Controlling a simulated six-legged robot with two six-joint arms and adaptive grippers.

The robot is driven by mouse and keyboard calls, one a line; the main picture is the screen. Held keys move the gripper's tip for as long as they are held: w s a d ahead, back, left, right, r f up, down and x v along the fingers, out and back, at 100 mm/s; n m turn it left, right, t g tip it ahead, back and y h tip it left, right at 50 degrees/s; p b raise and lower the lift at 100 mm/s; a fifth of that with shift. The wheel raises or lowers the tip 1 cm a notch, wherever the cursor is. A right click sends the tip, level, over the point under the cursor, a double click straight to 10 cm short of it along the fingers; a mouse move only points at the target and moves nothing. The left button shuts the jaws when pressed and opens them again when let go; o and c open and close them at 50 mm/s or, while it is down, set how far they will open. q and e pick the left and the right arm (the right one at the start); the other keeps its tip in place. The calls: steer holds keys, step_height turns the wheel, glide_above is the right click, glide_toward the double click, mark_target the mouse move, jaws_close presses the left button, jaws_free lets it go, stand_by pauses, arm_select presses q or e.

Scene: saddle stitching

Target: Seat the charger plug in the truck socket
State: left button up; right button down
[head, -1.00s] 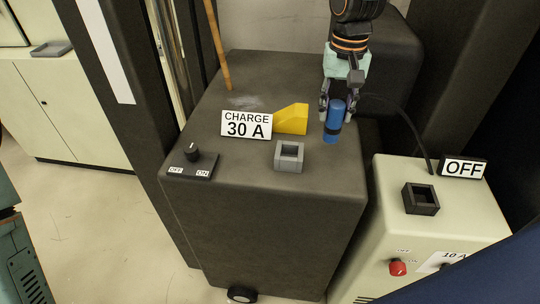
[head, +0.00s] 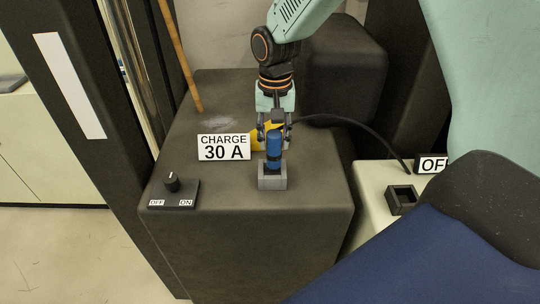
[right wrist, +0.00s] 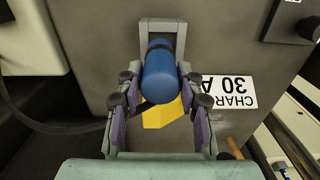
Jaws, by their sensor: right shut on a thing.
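The blue charger plug (head: 273,148) with a black band is upright between the fingers of my right gripper (head: 273,130). The grey square truck socket (head: 272,182) stands on the dark truck top directly below the plug. The plug's dark lower end overlaps the socket's opening; I cannot tell how deep it is. In the right wrist view the blue plug (right wrist: 160,74) lies between the fingers of my right gripper (right wrist: 160,100), and the grey socket (right wrist: 160,24) shows just beyond the plug's end. My left gripper is out of view.
An OFF/ON knob (head: 172,183) sits at left. A black cable (head: 350,122) runs to the pale charger box, which has a black empty holder (head: 401,199).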

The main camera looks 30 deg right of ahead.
mark_target(272, 152)
steer(key=shift+w+d+f, duration=0.1)
steer(key=shift+f, duration=0.6)
steer(key=f, duration=0.1)
steer(key=a+f, duration=0.1)
steer(key=shift+f, duration=0.35)
steer(key=shift+d+f, duration=0.25)
steer(key=c, duration=1.1)
jaws_free()
steer(key=shift+d+f, duration=0.1)
steer(key=shift+c, duration=0.2)
steer(key=o, duration=0.3)
steer(key=shift+a, duration=0.3)
